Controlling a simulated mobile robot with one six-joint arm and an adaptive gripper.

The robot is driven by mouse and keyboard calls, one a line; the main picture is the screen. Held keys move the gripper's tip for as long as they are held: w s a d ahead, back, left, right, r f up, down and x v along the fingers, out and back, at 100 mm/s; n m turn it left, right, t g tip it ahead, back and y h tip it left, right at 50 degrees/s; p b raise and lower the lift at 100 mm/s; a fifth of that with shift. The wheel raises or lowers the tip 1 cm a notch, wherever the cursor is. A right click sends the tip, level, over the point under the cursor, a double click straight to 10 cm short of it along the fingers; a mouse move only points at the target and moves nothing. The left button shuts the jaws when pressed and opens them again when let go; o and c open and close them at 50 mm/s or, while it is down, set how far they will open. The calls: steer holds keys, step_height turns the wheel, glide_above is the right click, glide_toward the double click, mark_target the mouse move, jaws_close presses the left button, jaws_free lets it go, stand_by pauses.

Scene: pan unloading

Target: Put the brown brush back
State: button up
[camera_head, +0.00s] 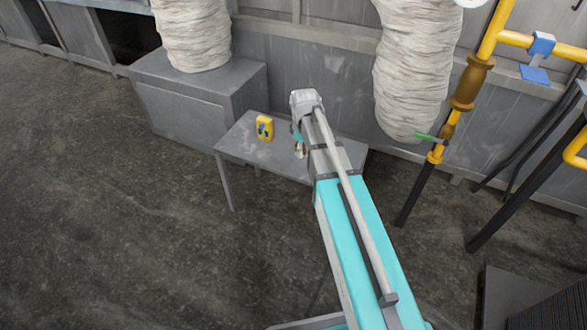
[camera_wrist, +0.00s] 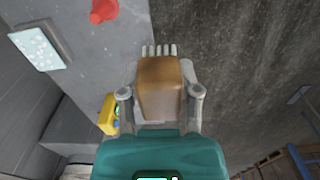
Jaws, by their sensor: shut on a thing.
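The brown brush (camera_wrist: 160,85) is in the wrist view, a brown block with pale bristles showing at its far end. My gripper (camera_wrist: 160,94) is shut on it, one finger on each side. In the head view my gripper (camera_head: 299,146) is mostly hidden behind my arm, over the small grey table (camera_head: 238,143). In the wrist view the brush shows against the table's edge, with the table on the left and dark floor on the right. I cannot tell its height above the table.
A yellow object (camera_head: 264,127) stands on the table, left of my gripper; it also shows in the wrist view (camera_wrist: 107,114). The wrist view shows a red cone-like item (camera_wrist: 104,10) and a pale speckled pad (camera_wrist: 38,47). A grey box (camera_head: 195,100) and yellow pipes (camera_head: 487,45) stand nearby.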

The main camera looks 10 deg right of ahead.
steer(key=shift+s+f+n+b, duration=0.15)
steer(key=shift+s+f+b, duration=0.1)
steer(key=shift+f+b, duration=0.4)
steer(key=shift+s+f+n+b, duration=0.15)
steer(key=shift+s+f+b, duration=0.15)
steer(key=shift+f, duration=0.6)
steer(key=shift+w, duration=0.1)
steer(key=b, duration=0.4)
glide_toward(293, 160)
steer(key=s+r, duration=0.1)
steer(key=s, duration=0.4)
steer(key=w+f+b, duration=0.1)
steer(key=b, duration=0.1)
steer(key=w+f+b, duration=0.2)
steer(key=shift+w+f, duration=0.1)
steer(key=shift+f, duration=0.15)
steer(key=shift+w+f+b, duration=0.45)
steer(key=shift+b, duration=0.05)
steer(key=shift+w+f+b, duration=0.35)
steer(key=shift+f+b, duration=0.1)
steer(key=shift+b, duration=0.05)
steer(key=shift+f+b, duration=1.5)
steer(key=shift+f, duration=0.05)
steer(key=shift+f, duration=0.1)
